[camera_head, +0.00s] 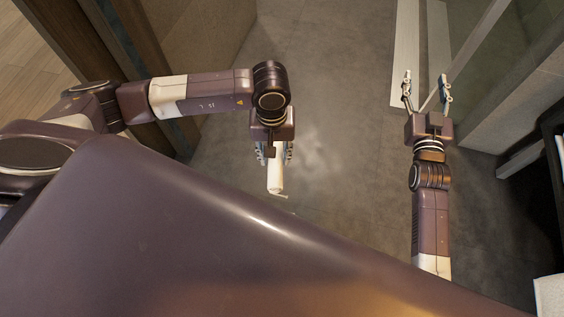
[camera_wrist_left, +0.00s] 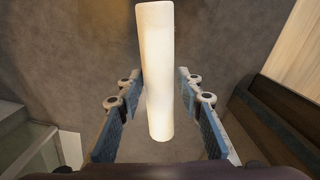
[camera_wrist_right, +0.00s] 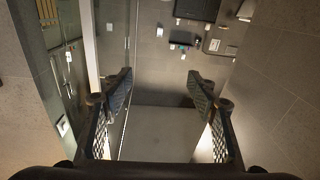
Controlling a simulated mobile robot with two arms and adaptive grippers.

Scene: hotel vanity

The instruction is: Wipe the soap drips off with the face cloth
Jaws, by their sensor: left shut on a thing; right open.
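A white rolled cloth (camera_head: 275,180), which looks like the face cloth, is held in my left gripper (camera_head: 273,152) above the grey floor. In the left wrist view, the cloth (camera_wrist_left: 158,60) is a long smooth roll between the two fingers (camera_wrist_left: 161,76). My right gripper (camera_head: 428,88) is empty, its fingers spread apart, over the floor near the glass on the right. The right wrist view also shows its open fingers (camera_wrist_right: 159,80) with nothing between them. I cannot make out any soap drips in these views.
A glass panel (camera_head: 485,75) stands close on the right of my right gripper. A dark open shelf (camera_head: 550,165) is at the right edge. In the right wrist view, small items lie around a dark tray (camera_wrist_right: 185,38) in the distance. Grey floor (camera_head: 345,120) lies clear between my arms.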

